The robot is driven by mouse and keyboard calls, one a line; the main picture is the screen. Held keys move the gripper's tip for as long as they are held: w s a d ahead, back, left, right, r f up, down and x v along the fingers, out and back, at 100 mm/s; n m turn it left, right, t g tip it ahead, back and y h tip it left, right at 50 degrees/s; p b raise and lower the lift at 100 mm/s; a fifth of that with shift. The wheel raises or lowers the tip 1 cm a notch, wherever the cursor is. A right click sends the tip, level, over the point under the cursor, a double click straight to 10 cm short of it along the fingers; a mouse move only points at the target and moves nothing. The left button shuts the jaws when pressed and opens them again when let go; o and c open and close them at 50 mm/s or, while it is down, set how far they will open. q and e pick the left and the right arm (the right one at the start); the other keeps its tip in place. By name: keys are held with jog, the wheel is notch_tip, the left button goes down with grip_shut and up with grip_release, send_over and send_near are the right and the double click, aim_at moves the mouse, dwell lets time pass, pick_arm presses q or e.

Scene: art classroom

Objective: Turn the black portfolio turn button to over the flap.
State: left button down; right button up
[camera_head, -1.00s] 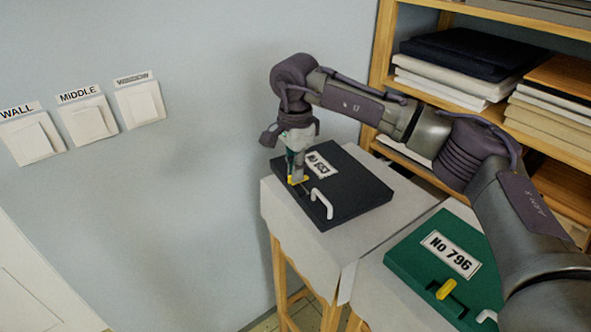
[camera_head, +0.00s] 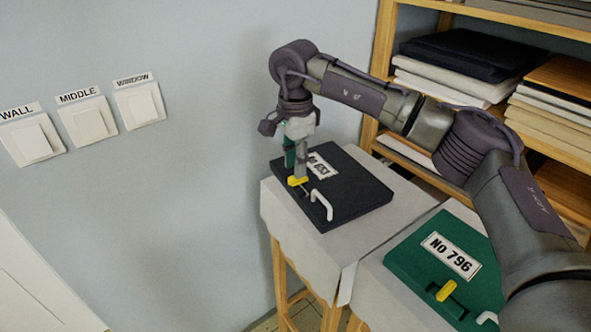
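The black portfolio (camera_head: 350,199) lies flat on a cloth-covered stand, with a white number label (camera_head: 321,165) and a white handle (camera_head: 321,205). Its yellow turn button (camera_head: 297,181) sits near the left edge beside the handle. My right gripper (camera_head: 299,174) points down over the portfolio with its fingertips at the button. The fingers overlap in this view, so I cannot tell whether they grip the button or only touch it. They partly hide the button and flap. My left gripper is out of view.
A green portfolio (camera_head: 419,262) labelled No 796, with its own yellow button (camera_head: 446,290), lies on a second covered stand at the right. Wooden shelves (camera_head: 380,60) with stacked boards stand behind. Three wall switches (camera_head: 88,122) are at the left.

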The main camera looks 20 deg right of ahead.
notch_tip(320, 180, up, 9)
jog(key=shift+r, duration=0.2)
dwell(0.4)
